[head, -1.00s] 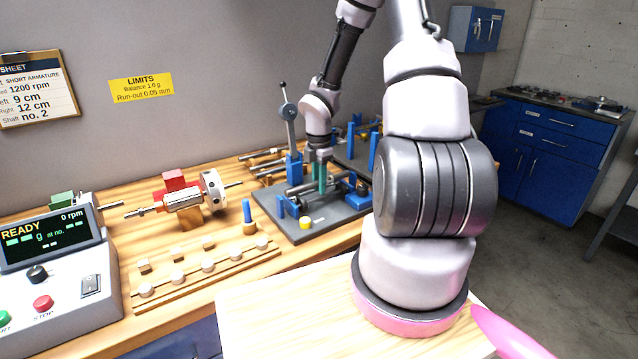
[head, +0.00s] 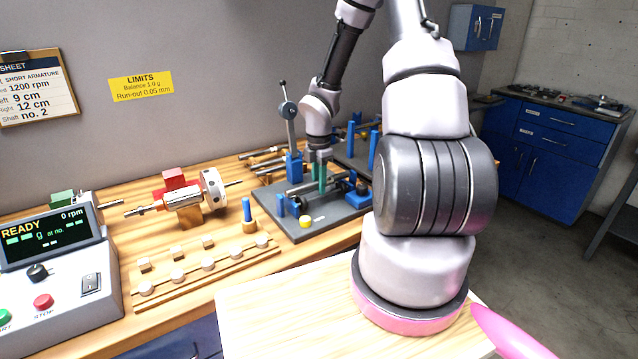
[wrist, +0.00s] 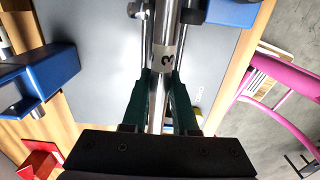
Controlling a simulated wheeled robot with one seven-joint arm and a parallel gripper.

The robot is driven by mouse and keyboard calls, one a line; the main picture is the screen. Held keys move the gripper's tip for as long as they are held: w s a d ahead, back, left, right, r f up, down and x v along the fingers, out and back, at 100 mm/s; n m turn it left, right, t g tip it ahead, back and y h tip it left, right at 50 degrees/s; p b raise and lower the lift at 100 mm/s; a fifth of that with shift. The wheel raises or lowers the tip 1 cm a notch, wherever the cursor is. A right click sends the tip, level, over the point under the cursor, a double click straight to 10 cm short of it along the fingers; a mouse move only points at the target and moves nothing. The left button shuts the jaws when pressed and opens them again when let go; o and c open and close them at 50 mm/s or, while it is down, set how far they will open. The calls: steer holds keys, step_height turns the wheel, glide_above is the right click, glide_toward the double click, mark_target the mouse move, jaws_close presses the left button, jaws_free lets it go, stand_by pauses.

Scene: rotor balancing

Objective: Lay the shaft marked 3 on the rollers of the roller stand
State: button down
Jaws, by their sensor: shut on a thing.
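My gripper (head: 319,180), with green fingers, is at the roller stand on the bench. It is shut on a steel shaft (wrist: 168,62), which runs lengthwise between the fingers in the wrist view. The shaft's pale band carries a mark that looks like a 3, seen turned. The roller stand has a grey base plate (head: 345,213), which also shows in the wrist view (wrist: 95,85), and blue brackets (wrist: 45,82). Small rollers (wrist: 135,9) show beside the shaft near the top of the wrist view. I cannot tell whether the shaft touches the rollers.
A blue post with a lever and round gauge (head: 289,110) stands at the plate's back left. More shafts (head: 262,155) lie behind it. A copper-wound rotor (head: 183,198), a balancing console (head: 55,260) and a wooden rack of weights (head: 205,270) are to the left.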

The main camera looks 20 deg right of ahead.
steer(key=shift+f, duration=0.45)
steer(key=c, duration=0.6)
jaws_free()
steer(key=shift+c, duration=0.4)
steer(key=shift+r, duration=4.5)
